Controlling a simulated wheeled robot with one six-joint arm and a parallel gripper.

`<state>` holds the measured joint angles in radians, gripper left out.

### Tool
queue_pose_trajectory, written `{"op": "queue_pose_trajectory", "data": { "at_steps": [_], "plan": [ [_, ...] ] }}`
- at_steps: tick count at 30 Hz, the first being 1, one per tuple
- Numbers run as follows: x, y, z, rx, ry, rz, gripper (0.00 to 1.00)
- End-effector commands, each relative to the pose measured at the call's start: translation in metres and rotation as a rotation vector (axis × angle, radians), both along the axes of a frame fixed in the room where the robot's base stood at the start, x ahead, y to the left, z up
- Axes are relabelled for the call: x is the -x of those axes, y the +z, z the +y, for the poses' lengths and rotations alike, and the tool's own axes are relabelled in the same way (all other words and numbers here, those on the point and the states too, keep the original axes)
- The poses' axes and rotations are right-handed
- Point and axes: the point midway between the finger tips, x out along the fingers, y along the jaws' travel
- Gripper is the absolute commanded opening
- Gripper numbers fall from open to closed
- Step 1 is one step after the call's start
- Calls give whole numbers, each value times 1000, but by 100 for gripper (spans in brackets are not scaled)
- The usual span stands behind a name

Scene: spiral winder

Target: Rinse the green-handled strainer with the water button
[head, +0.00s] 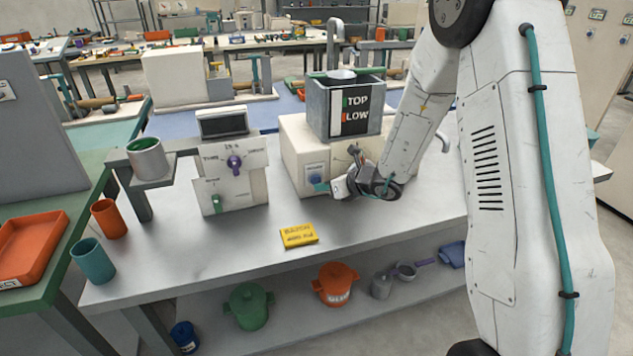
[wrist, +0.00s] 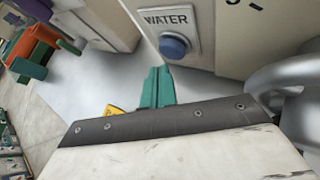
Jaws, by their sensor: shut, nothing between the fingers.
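The water button (wrist: 173,46) is a round blue knob on a plate marked WATER, on the front of a cream box (head: 296,150). My gripper (wrist: 157,72) has its teal fingers closed together and empty, pointing at the box just below the button. A small gap seems to show between the tips and the button. In the head view my gripper (head: 320,186) is low in front of the box. The strainer appears as a round metal bowl (head: 341,76) with a green handle, at the top of the grey basin (head: 318,106). The tap (head: 334,42) rises behind it. Any water flow is not visible.
A cream panel with knobs (head: 228,180) and a cup stand (head: 150,172) are left on the bench. A yellow label (head: 298,236) lies in front. Orange (head: 108,218) and teal (head: 92,260) cups stand at the left. Pots sit on the shelf below.

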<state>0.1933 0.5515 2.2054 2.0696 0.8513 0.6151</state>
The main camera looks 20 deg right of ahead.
Motion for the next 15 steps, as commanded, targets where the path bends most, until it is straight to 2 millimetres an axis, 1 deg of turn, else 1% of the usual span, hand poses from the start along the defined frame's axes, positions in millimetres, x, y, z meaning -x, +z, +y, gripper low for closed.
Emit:
{"op": "queue_pose_trajectory", "data": {
  "at_steps": [15],
  "plan": [
    [45, 0, 0, -1, -1, 2, 0]
  ]
}}
